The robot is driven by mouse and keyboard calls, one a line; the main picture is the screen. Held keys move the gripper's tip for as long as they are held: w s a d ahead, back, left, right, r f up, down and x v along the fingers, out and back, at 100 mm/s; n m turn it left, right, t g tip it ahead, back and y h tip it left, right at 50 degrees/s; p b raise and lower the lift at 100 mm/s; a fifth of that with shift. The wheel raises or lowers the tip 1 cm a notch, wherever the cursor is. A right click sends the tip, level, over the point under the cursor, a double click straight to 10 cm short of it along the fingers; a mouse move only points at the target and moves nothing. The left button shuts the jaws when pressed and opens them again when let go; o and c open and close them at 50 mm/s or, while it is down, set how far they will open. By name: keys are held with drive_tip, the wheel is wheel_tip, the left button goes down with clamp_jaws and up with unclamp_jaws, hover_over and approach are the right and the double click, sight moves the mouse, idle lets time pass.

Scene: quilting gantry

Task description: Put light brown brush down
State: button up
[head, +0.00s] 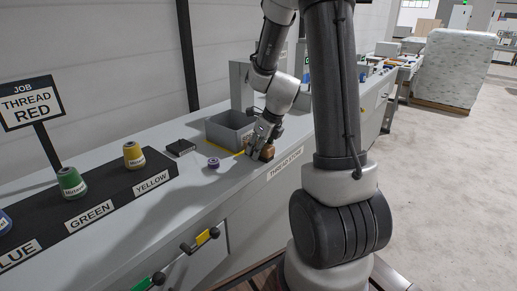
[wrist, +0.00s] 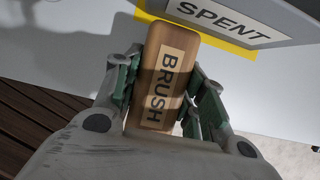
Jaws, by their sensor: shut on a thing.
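The light brown brush (wrist: 165,75) is a wooden block with a label reading BRUSH. In the wrist view it sits between the two green-padded fingers of my gripper (wrist: 162,100), which is shut on it. In the head view the brush (head: 267,153) is partly hidden behind my gripper (head: 258,150), low at the front edge of the grey counter (head: 205,195). I cannot tell whether the brush touches the counter.
A grey bin (head: 228,130) marked SPENT (wrist: 225,20) in the wrist view stands close behind the brush, with yellow tape around it. A purple spool (head: 213,162) and a dark flat box (head: 181,147) lie to the left. Green (head: 71,183) and yellow (head: 134,155) thread cones stand farther left.

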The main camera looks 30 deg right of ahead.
drive_tip(key=o, duration=0.9)
drive_tip(key=shift+f, duration=0.1)
drive_tip(key=v, duration=1.2)
drive_tip(key=s+a+r+n, duration=0.2)
drive_tip(key=s+n, duration=0.4)
drive_tip(key=n, duration=0.4)
drive_tip(key=s+a+r+n+h, duration=0.1)
drive_tip(key=s+a+r+n, duration=0.1)
drive_tip(key=s+n, duration=0.5)
drive_tip(key=s+a+r+n, duration=0.2)
drive_tip(key=s+n, duration=0.4)
drive_tip(key=n, duration=0.9)
drive_tip(key=shift+s+a+r+h, duration=0.2)
drive_tip(key=shift+a+r+h, duration=0.15)
drive_tip(key=shift+r, duration=0.45)
